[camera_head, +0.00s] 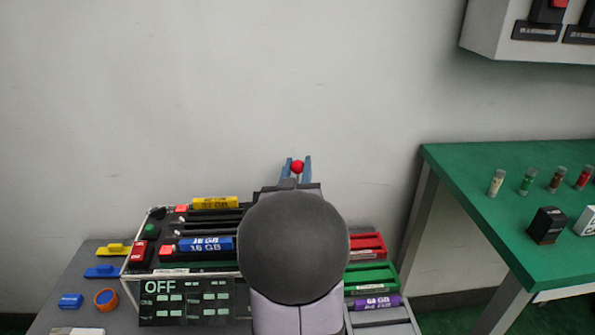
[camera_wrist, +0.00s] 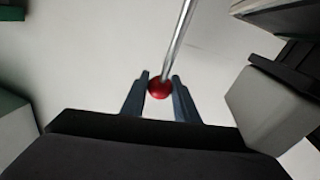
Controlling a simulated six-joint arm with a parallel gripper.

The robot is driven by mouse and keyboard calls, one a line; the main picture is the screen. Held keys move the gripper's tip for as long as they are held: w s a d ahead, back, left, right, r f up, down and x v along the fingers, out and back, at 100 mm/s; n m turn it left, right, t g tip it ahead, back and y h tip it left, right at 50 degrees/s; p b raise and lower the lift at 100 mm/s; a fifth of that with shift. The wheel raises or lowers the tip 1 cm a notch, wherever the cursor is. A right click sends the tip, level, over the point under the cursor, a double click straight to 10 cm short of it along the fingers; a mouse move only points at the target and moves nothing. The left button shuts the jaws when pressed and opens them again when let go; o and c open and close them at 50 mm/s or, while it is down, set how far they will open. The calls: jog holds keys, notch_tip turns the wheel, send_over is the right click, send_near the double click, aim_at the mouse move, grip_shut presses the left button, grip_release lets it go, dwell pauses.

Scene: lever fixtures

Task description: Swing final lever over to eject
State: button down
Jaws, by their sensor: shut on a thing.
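A red ball knob (camera_head: 297,166) sits between the two blue-grey fingers of my gripper (camera_head: 297,168) in the head view. In the wrist view the red knob (camera_wrist: 160,89) is on the end of a thin metal rod (camera_wrist: 178,45), the lever. My gripper (camera_wrist: 160,93) is shut on the knob there, with a finger at each side. In the head view my arm hides the lever's rod, its base and the middle of the fixture.
A black panel (camera_head: 186,302) reading "OFF" is on the front of the fixture. Blue (camera_head: 206,244) and yellow (camera_head: 215,203) "GB" modules are in it. Small parts lie at the left. A green table (camera_head: 480,220) with vials stands right. A cabinet (camera_head: 500,45) hangs upper right.

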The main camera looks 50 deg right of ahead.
jog(key=s+a+b, duration=0.1)
jog(key=s+a+r+h+b, duration=0.1)
jog(key=b, duration=0.1)
jog(key=shift+s+a+t, duration=0.25)
jog(key=shift+t, duration=0.15)
jog(key=shift+s+a+r+h+b, duration=0.35)
jog(key=shift+s+r+h, duration=0.05)
jog(key=c, duration=1.4)
grip_release()
jog(key=shift+r, duration=0.1)
notch_tip(320, 180, up, 10)
jog(key=p, duration=0.3)
jog(key=shift+c, duration=0.3)
